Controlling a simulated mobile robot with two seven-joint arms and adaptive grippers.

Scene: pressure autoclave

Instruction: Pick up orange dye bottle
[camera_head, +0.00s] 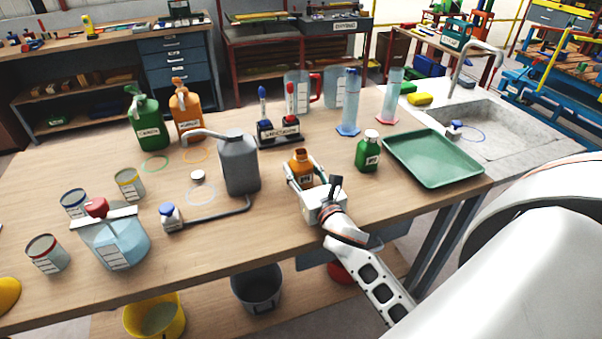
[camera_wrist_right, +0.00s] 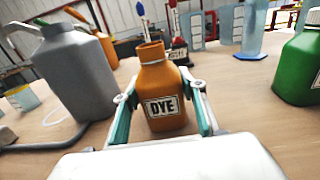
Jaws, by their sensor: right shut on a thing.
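The orange dye bottle (camera_head: 301,168) stands upright near the middle of the wooden table, its neck open at the top. In the right wrist view the bottle (camera_wrist_right: 160,92) shows its "DYE" label facing me. My right gripper (camera_head: 303,182) has its two fingers on either side of the bottle and is shut on it. The fingers of my right gripper (camera_wrist_right: 162,115) also show in the right wrist view, along the bottle's left and right sides. Whether the bottle's base touches the table is hard to tell. My left gripper is not in view.
A grey canister (camera_head: 238,163) stands left of the bottle. A small green bottle (camera_head: 368,152) and a green tray (camera_head: 433,158) are to the right. A marker stand (camera_head: 278,131) is behind. A glass vessel (camera_head: 115,243) and tins are at the left.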

